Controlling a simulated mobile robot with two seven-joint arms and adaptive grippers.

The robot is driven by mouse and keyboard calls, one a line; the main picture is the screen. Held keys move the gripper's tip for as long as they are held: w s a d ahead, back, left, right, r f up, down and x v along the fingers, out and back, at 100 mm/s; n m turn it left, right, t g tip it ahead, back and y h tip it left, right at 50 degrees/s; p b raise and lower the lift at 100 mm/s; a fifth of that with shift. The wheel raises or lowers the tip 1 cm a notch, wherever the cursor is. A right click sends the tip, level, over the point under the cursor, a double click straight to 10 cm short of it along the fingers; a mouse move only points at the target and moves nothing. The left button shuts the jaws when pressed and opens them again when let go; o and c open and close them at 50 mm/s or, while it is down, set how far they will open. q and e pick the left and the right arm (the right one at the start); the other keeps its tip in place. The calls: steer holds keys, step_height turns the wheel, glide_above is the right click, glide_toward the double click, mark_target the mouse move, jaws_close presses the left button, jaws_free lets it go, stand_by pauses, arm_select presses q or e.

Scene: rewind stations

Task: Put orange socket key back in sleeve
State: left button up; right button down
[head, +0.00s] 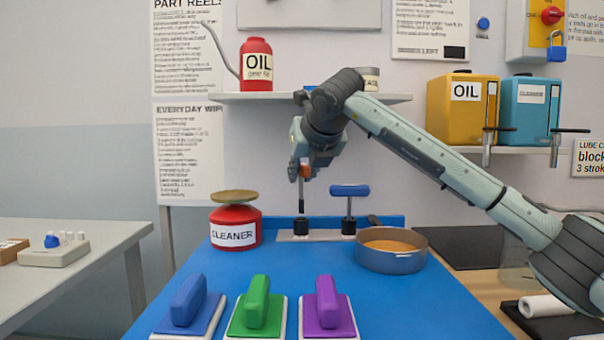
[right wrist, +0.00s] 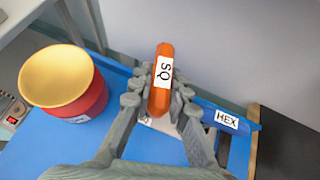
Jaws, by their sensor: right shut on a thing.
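My right gripper (head: 302,172) is shut on the handle of the orange socket key (head: 294,172). In the right wrist view the orange handle (right wrist: 161,80), labelled SQ, sits between the fingers (right wrist: 160,108). The key's dark shaft points straight down over the left black sleeve (head: 300,226) on the back plate. Its lower end is at or just above the sleeve's mouth; I cannot tell whether it is inside. A blue-handled key (head: 349,190), labelled HEX in the right wrist view (right wrist: 228,120), stands upright in the right sleeve (head: 348,226). My left gripper is not in view.
A red cleaner can (head: 235,232) stands left of the sleeves, a metal pan (head: 391,262) right of them. Blue, green (head: 257,312) and purple-handled blocks stand in front. A shelf (head: 270,98) with an oil bottle hangs behind. The blue mat's middle (head: 300,270) is clear.

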mark_target(302, 193)
steer(key=shift+f+b, duration=2.05)
steer(key=shift+f, duration=0.15)
steer(key=c, duration=1.4)
jaws_free()
steer(key=shift+r, duration=0.1)
steer(key=v, duration=1.2)
steer(key=shift+s, duration=0.1)
